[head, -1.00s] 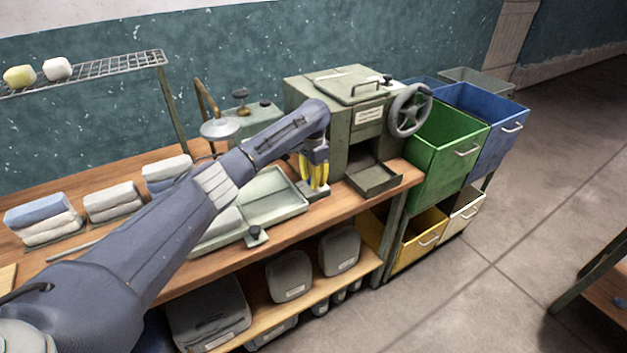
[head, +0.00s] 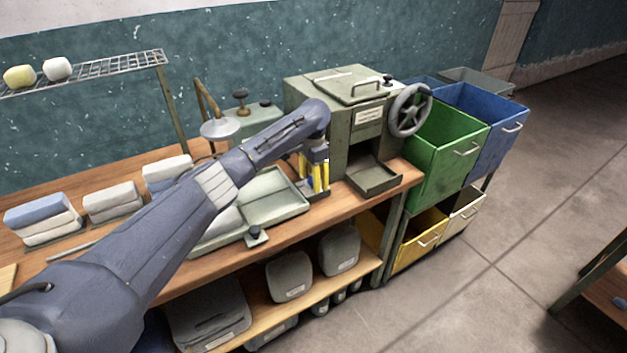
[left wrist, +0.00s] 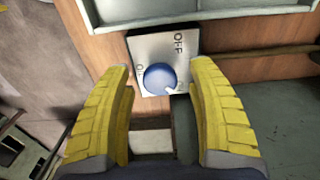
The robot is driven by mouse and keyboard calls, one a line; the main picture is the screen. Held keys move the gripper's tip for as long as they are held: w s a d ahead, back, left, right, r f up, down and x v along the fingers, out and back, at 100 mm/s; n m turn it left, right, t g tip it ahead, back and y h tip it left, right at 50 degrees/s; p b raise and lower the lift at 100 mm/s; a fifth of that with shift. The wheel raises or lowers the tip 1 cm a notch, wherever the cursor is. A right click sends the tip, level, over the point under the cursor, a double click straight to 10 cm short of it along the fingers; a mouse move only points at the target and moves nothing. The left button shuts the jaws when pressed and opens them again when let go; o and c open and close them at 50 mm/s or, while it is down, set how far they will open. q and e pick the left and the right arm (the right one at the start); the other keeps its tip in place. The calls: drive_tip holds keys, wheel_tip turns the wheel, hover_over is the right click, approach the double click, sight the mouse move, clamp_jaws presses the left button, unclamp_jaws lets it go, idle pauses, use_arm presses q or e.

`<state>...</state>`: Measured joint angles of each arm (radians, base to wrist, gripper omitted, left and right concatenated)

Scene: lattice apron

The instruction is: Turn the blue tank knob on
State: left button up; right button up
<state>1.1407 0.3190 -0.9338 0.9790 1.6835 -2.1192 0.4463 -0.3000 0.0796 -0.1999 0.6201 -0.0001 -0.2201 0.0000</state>
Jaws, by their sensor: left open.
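The blue knob (left wrist: 160,79) sits on a small light plate (left wrist: 147,48) in the left wrist view. The plate has "OFF" at its upper right and another label at its left, partly hidden. A small white pointer on the knob is at its lower right. My left gripper (left wrist: 161,84) is open, its yellow fingers on either side of the knob with gaps between. In the head view my left gripper (head: 314,187) points down at the bench beside the green machine; the knob is mostly hidden there. My right gripper is not in view.
The green machine (head: 338,112) with a handwheel (head: 409,110) stands close right of the gripper. A pale tray (head: 289,209) lies close left. Folded cloths (head: 115,200) lie further left on the wooden bench. Coloured bins (head: 446,150) stand right of the bench.

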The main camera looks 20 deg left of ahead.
use_arm(q)
wheel_tip(320, 180, up, 12)
idle(0.8)
